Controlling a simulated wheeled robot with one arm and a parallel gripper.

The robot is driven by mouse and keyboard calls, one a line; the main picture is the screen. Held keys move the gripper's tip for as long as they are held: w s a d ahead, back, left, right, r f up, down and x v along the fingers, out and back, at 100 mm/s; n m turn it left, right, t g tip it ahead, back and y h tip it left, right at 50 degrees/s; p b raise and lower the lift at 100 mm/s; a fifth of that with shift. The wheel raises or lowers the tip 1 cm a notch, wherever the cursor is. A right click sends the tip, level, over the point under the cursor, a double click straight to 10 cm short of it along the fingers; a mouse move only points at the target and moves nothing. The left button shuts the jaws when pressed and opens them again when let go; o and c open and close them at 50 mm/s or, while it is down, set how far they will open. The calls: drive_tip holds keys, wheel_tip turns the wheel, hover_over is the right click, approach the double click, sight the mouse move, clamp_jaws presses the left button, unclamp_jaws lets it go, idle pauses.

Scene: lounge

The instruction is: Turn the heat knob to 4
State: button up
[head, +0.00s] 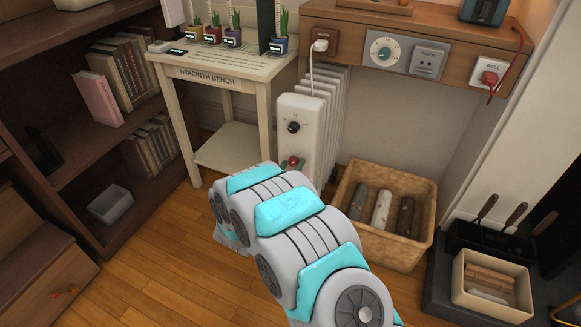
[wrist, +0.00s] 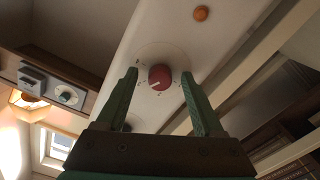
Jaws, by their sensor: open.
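The white oil heater (head: 301,108) stands beside the bench, with a black knob (head: 293,127) high on its front panel and a red knob (head: 293,161) below it. In the wrist view the red knob (wrist: 160,78) sits on a pale round dial with small marks too small to read; a light pointer line on it slants toward the lower left. My gripper (wrist: 159,73) is open, its two green fingers on either side of the red knob with gaps at both sides. In the head view my arm hides most of the gripper. Which knob sets heat is not legible.
An orange button or lamp (wrist: 201,13) is on the heater panel. The bench (head: 262,90) with small potted plants stands left of the heater. A log basket (head: 425,232) is close on the right. A wall dial (head: 383,52) is above it. Open wood floor lies at front left.

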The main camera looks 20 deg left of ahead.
drive_tip(key=shift+c, duration=0.2)
clamp_jaws()
idle(0.3)
drive_tip(key=shift+m+b, duration=0.4)
drive_tip(key=shift+f+m+b, duration=0.15)
drive_tip(key=shift+m+b, duration=0.35)
drive_tip(key=m+b, duration=0.4)
drive_tip(key=shift+a, duration=0.1)
drive_tip(key=m+b, duration=0.3)
drive_tip(key=shift+m, duration=0.4)
drive_tip(key=shift+m+b, duration=1.1)
drive_tip(key=shift+m, duration=0.1)
drive_tip(key=shift+r, duration=0.2)
